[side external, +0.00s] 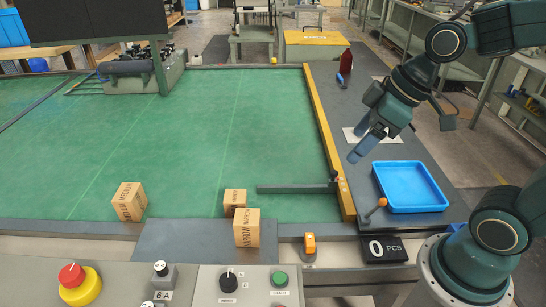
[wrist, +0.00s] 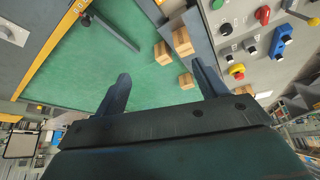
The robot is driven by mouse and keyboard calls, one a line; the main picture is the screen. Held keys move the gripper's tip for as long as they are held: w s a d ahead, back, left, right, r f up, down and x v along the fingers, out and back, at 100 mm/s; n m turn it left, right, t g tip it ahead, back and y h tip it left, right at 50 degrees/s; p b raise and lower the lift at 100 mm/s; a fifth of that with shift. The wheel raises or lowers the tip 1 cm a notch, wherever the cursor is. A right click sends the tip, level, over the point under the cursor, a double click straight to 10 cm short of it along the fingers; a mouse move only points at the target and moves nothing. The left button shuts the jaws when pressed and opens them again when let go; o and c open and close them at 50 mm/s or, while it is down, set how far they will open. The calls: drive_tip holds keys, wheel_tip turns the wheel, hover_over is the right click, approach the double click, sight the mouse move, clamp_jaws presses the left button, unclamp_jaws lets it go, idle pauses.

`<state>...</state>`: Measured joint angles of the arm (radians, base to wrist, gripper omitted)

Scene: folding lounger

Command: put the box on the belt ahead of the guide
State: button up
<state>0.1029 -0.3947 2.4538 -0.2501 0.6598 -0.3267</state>
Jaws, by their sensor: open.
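Three cardboard boxes are in view. One box (side external: 246,229) stands on the dark grey plate at the belt's front edge; it also shows in the wrist view (wrist: 182,41). A smaller-looking box (side external: 235,198) stands just behind it on the green belt (side external: 190,130), also in the wrist view (wrist: 162,53). A third box (side external: 129,201) stands further left on the belt, also in the wrist view (wrist: 186,81). The guide (side external: 293,188) is a dark bar reaching left over the belt from the yellow rail (side external: 325,130). My gripper (side external: 360,142) is open and empty, raised right of the rail.
A blue tray (side external: 410,208) lies on the grey side table, below my gripper in the picture. An orange-knobbed lever (side external: 376,207) stands beside it. A control panel (side external: 205,288) with knobs runs along the front. The middle of the belt is clear.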

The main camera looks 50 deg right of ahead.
drive_tip(key=s+d+r+m+h, duration=0.1)
drive_tip(key=s+d+r+m, duration=0.1)
drive_tip(key=s, duration=0.5)
drive_tip(key=shift+s+d+r+m+t+h, duration=0.4)
drive_tip(key=shift+r+m, duration=0.35)
drive_tip(key=shift+m, duration=0.65)
